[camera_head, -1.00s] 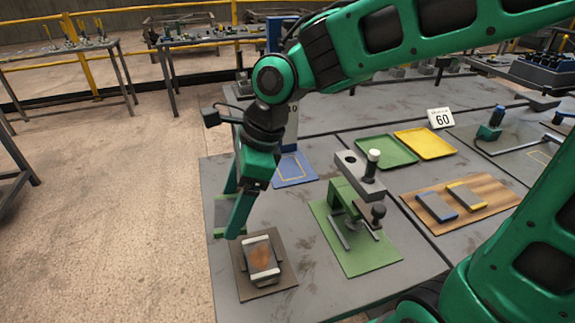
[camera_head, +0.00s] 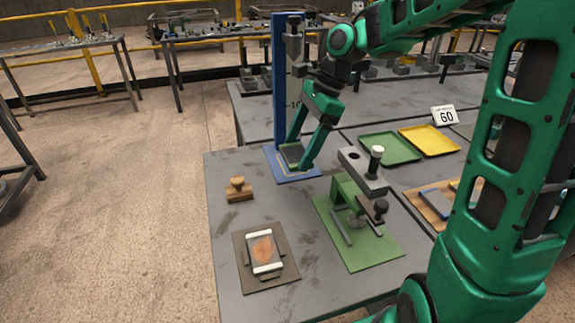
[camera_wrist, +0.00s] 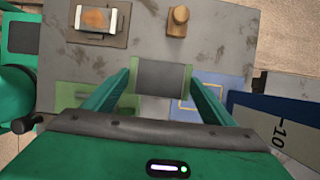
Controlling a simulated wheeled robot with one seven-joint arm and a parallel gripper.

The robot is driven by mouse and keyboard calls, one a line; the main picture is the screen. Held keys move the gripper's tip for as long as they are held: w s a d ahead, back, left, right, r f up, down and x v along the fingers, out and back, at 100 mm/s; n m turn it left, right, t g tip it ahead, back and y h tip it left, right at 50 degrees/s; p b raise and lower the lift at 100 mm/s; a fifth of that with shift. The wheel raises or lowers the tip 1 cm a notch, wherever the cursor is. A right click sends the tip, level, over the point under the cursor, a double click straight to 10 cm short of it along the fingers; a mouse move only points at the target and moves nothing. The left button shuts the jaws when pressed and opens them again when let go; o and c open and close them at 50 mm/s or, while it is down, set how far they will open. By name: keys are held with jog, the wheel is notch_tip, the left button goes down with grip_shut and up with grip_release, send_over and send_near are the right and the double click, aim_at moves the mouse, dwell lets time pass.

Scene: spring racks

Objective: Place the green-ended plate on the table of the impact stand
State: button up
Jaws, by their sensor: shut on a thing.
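My gripper (camera_head: 297,158) is shut on the green-ended plate (camera_wrist: 162,77), a grey plate with green strips at its ends. The stand has a tall blue column and a low blue table (camera_head: 305,176) with a yellow outline. In the wrist view this table (camera_wrist: 222,85) lies right of the plate, its outline partly behind my right finger. I cannot tell the gap between plate and table.
A green stand (camera_head: 358,212) is close on the right. A wooden block (camera_head: 238,190) and a brown pad (camera_head: 283,279) with a white-ended piece are at front left. Green (camera_head: 387,148) and yellow (camera_head: 430,141) trays lie behind at right. Bare bench lies around the block.

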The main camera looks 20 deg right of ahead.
jog(key=shift+w+d+f, duration=0.1)
jog(key=shift+w+d, duration=0.2)
jog(key=shift+d, duration=0.2)
jog(key=shift+w+d, duration=0.25)
jog(key=shift+d, duration=0.2)
jog(key=w+f, duration=0.2)
jog(key=w, duration=0.1)
jog(key=w+d+f, duration=0.1)
jog(key=w+f, duration=0.1)
jog(key=w, duration=0.2)
jog(key=w+f, duration=0.2)
jog(key=w, duration=0.2)
jog(key=shift+w+d+f, duration=0.15)
jog(key=shift+f, duration=2.3)
jog(key=o, duration=1.4)
jog(key=shift+f, duration=0.1)
jog(key=v, duration=1.2)
jog(key=shift+d, duration=0.1)
